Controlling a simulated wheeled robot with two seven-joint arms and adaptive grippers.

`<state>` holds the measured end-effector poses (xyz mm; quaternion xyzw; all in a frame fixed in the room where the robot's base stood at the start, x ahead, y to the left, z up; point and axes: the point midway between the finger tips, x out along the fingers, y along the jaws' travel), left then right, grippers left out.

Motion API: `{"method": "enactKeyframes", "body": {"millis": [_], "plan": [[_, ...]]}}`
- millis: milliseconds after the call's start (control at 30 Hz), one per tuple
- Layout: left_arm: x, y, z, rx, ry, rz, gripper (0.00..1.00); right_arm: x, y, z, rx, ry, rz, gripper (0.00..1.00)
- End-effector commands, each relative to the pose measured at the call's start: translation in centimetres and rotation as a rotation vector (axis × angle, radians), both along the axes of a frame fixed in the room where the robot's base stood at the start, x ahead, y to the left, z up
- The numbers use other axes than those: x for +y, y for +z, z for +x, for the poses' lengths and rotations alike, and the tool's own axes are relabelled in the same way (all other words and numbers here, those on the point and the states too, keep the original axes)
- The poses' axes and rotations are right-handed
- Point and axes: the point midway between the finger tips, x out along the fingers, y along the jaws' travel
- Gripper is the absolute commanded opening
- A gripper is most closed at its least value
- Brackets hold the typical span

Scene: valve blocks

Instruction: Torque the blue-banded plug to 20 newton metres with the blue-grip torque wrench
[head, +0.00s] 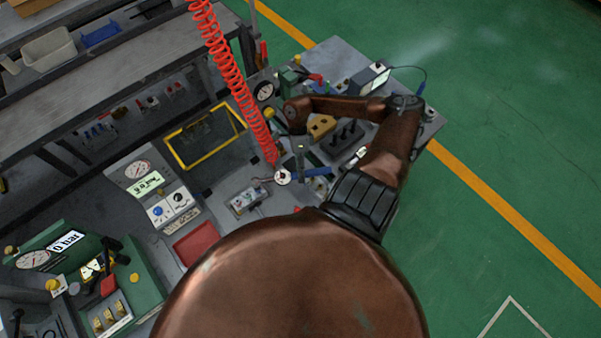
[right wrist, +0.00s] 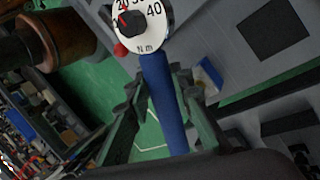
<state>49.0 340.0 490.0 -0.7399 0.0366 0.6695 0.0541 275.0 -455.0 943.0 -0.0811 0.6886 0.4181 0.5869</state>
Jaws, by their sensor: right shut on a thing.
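The blue-grip torque wrench (head: 318,172) lies across the bench in the head view, its round white dial (head: 283,177) at the left end of the grip. My right gripper (head: 302,170) reaches down to it and is shut on the blue grip. In the right wrist view the blue grip (right wrist: 165,105) runs between my fingers, and the dial (right wrist: 135,22), marked N m, has a red pointer near 20. A grey metal block (head: 248,199) sits left of the dial, near the wrench's head. I cannot make out the blue-banded plug. My left gripper is not in view.
A coiled red hose (head: 232,75) hangs down close to my right gripper. A gauge console (head: 157,190) and a red tray (head: 200,242) stand left. A yellow-framed bin (head: 205,137) lies behind. A yellow block (head: 321,126) and dark posts (head: 346,134) crowd the right.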

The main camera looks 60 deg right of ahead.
Motion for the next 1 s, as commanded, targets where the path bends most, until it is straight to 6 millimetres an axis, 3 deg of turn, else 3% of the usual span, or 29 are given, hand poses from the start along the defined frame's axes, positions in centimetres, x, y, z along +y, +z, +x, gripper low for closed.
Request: {"method": "enactKeyframes", "body": {"millis": [1000], "plan": [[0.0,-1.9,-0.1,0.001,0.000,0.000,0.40,0.0,-2.1,0.1,-0.001,0.000,0.001,0.00]]}}
